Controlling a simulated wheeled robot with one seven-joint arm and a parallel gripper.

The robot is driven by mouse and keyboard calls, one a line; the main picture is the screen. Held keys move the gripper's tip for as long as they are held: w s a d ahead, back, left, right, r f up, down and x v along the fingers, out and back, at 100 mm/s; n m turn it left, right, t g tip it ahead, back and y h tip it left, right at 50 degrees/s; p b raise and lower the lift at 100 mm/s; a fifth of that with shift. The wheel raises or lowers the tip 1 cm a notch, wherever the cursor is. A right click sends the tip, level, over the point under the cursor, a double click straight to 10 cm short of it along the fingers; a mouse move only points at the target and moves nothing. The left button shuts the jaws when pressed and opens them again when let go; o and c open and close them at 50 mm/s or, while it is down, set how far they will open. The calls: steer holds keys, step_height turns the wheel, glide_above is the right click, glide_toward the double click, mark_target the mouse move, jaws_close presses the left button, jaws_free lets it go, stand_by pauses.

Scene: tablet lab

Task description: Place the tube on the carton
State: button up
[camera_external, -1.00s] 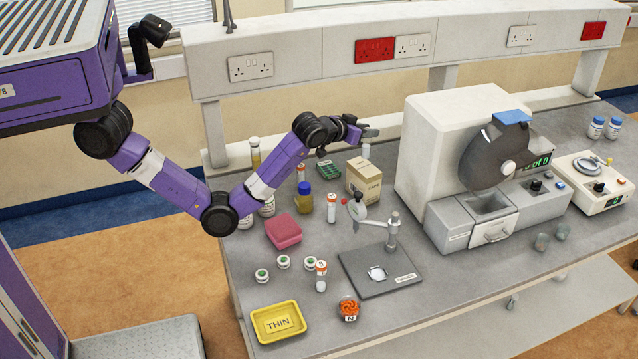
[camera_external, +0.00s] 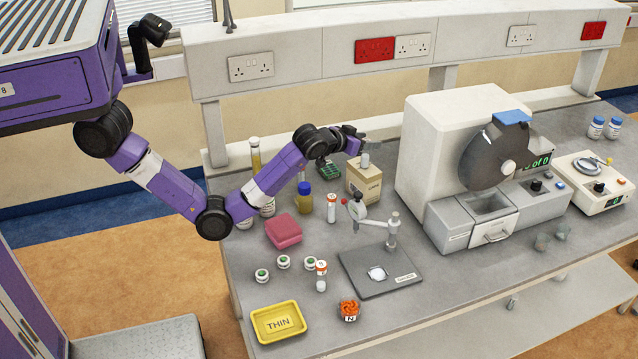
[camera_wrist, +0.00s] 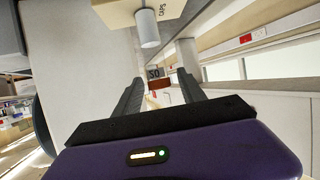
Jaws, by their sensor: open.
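The tube is a plain grey-white cylinder (camera_external: 365,160). It appears to stand upright on top of the tan carton marked CAPS (camera_external: 364,184). The wrist view shows the tube (camera_wrist: 148,28) against the carton (camera_wrist: 112,13) at the top of the picture, beyond my fingers. My gripper (camera_external: 360,136) is above the tube in the external view. Its two fingers (camera_wrist: 160,84) are apart, with no tube held between them. The tube's exact footing on the carton is small and hard to make out.
A blue-capped bottle (camera_external: 305,198), an orange-capped vial (camera_external: 331,208) and a stand with a dark base (camera_external: 380,272) are in front. A large white machine (camera_external: 440,150) stands close on the right.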

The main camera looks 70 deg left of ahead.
steer(key=shift+r, duration=0.15)
steer(key=b+v, duration=0.1)
steer(key=v, duration=1.1)
